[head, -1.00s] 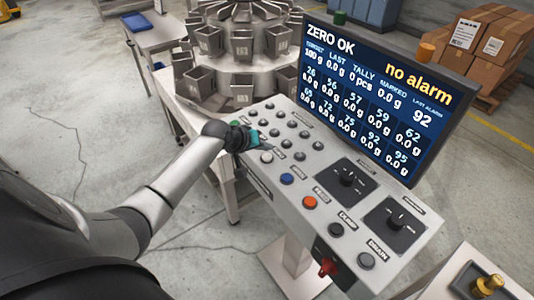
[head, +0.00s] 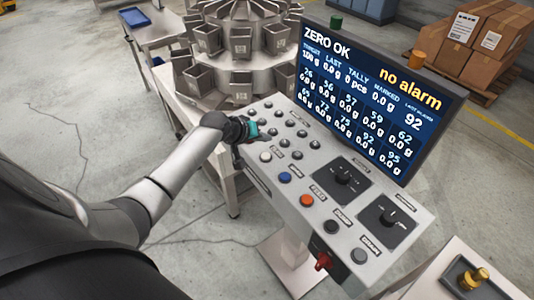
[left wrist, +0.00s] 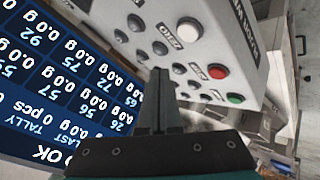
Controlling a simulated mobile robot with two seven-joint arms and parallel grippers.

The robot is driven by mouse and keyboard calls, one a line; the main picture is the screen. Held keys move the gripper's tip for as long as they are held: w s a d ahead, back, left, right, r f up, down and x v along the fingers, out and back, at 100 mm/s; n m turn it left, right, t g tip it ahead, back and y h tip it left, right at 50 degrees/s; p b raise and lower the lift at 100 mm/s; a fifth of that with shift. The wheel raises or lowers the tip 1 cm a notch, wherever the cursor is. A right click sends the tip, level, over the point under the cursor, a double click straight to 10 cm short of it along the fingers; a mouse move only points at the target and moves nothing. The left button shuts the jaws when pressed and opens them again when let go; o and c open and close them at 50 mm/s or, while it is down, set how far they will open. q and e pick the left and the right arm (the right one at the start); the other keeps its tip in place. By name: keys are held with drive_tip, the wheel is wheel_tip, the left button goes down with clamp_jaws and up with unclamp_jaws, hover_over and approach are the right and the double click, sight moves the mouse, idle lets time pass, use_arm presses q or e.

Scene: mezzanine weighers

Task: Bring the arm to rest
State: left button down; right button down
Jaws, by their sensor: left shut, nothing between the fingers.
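My left arm comes in from the left in the head view. Its gripper (head: 254,131) is over the far left end of the grey control panel (head: 318,160), close to the dark round buttons. I cannot tell whether it touches the panel. In the left wrist view the gripper's dark fingers (left wrist: 161,85) are together and empty. Beyond them are the panel's face with a white button (left wrist: 189,29) and the screen (left wrist: 55,75). In the head view the screen (head: 380,95) reads "ZERO OK" and "no alarm". My right gripper is not in view.
The multihead weigher (head: 240,68) with steel buckets stands behind the panel. A small table with a brass piece (head: 473,280) is at lower right. Cartons (head: 485,45) stand at upper right. Floor at left is open.

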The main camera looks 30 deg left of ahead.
use_arm(q)
drive_tip(key=s+d+f+m+g, duration=0.2)
drive_tip(key=s+d+m, duration=0.1)
drive_tip(key=s+d, duration=0.4)
drive_tip(key=s+d+f+m+g, duration=0.25)
drive_tip(key=s+d, duration=0.35)
drive_tip(key=s, duration=0.3)
drive_tip(key=s+d+r+m+y, duration=0.1)
drive_tip(key=s+r+m, duration=0.15)
drive_tip(key=s, duration=0.45)
drive_tip(key=s+d+r+m+y, duration=0.1)
drive_tip(key=s+d+r, duration=0.15)
drive_tip(key=s, duration=0.45)
wheel_tip(320, 180, down, 32)
drive_tip(key=s+g+b, duration=0.2)
drive_tip(key=b, duration=0.9)
drive_tip(key=s+a+f+b, duration=0.1)
drive_tip(key=s+f+b, duration=0.4)
drive_tip(key=f, duration=0.7)
drive_tip(key=s+a+f+g+b, duration=0.1)
drive_tip(key=s+a+f+b, duration=0.1)
drive_tip(key=s+f+b, duration=0.4)
drive_tip(key=s+f, duration=0.4)
drive_tip(key=f, duration=0.3)
drive_tip(key=shift+s+a, duration=0.2)
